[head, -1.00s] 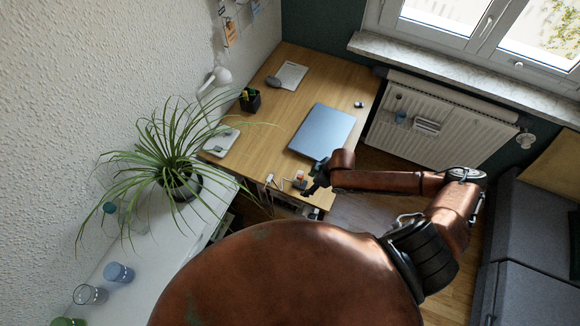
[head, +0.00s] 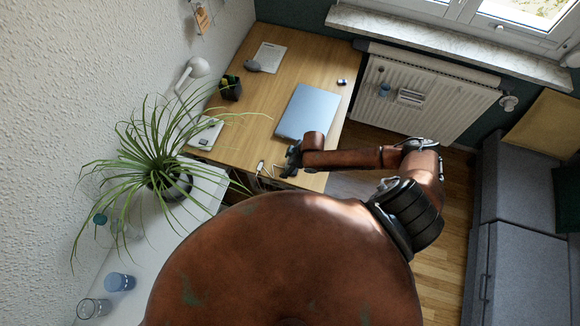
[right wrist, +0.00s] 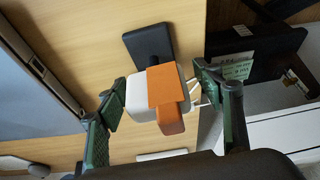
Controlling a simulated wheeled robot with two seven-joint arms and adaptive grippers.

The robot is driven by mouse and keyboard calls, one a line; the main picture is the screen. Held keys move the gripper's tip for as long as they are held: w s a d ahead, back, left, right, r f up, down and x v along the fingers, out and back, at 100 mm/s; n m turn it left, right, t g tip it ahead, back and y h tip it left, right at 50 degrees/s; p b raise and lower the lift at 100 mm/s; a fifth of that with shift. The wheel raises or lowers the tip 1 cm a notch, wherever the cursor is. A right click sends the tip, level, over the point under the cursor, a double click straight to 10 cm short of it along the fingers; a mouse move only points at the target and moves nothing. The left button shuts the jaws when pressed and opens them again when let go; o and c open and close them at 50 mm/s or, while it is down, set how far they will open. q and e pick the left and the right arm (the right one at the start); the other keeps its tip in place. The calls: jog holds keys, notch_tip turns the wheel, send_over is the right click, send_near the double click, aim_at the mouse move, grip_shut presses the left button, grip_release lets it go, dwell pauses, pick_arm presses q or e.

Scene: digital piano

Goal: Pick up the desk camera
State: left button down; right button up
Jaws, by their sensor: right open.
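The desk camera (right wrist: 165,98), a white block with an orange band on a dark flat base (right wrist: 149,43), stands on the desk in the right wrist view. My right gripper (right wrist: 158,80) is open, with one green-padded finger on each side of the white body. Nothing shows it closed on the camera. In the head view my right gripper (head: 288,163) is at the desk's near edge, beside the laptop's near end, and it hides most of the camera. My left gripper is not in view.
A closed laptop (head: 308,110) lies beyond the gripper on the wooden desk (head: 268,103). A white item with a cable (head: 261,166) is left of the gripper. A dark pen holder (head: 231,90), lamp (head: 197,68) and spiky plant (head: 165,155) stand left.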

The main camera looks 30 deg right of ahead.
jog(key=shift+w, duration=0.1)
jog(key=shift+c, duration=0.5)
jog(key=c, duration=1.3)
jog(key=shift+c, duration=0.8)
